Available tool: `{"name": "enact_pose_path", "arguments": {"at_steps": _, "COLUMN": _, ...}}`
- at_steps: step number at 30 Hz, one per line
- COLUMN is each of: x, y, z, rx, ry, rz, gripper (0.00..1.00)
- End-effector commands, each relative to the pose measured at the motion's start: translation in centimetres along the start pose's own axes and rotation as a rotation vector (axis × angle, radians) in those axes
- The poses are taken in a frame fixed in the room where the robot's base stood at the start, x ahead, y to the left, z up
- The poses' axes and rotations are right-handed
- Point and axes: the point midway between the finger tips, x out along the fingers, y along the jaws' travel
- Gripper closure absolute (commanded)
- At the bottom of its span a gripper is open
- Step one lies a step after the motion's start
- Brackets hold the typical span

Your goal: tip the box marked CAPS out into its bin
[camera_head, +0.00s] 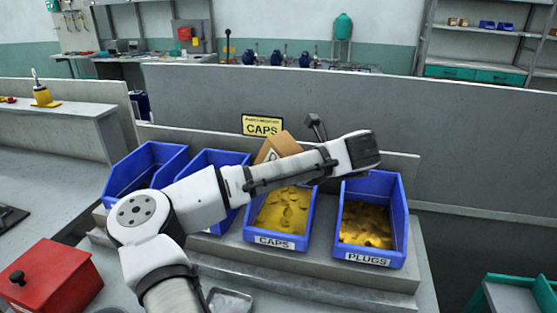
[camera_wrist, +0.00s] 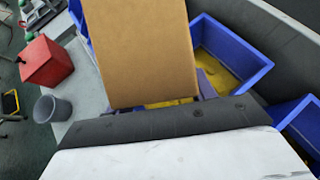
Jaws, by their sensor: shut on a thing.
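A brown cardboard box (camera_head: 280,146) is held tilted above the back of the blue bin labelled CAPS (camera_head: 275,242). Its lower part is hidden behind my arm, and I cannot read its marking. In the wrist view the box (camera_wrist: 145,50) shows a plain brown face. My gripper (camera_wrist: 165,112) is shut on the box there; its fingers are mostly hidden. In the head view my arm hides the grip. The CAPS bin holds a layer of yellow pieces. I cannot tell whether any are falling from the box.
A blue PLUGS bin (camera_head: 368,258) with yellow pieces stands right of the CAPS bin. Two more blue bins stand to the left, the nearer one partly behind my arm. A yellow CAPS sign (camera_head: 262,126) stands behind. A red box (camera_head: 50,277) sits at lower left.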

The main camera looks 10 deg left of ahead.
Motion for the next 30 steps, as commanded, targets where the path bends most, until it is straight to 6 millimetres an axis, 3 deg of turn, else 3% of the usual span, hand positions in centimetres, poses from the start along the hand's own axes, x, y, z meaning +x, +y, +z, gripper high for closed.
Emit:
{"name": "enact_pose_path", "arguments": {"at_steps": 13, "x": -0.2, "y": 0.0, "z": 0.3, "rx": 0.0, "ry": 0.0, "rz": 0.0, "gripper": 0.67}}
{"name": "enact_pose_path", "arguments": {"at_steps": 30, "x": -2.8, "y": 0.0, "z": 4.1, "rx": 0.0, "ry": 0.0, "rz": 0.0, "gripper": 0.67}}
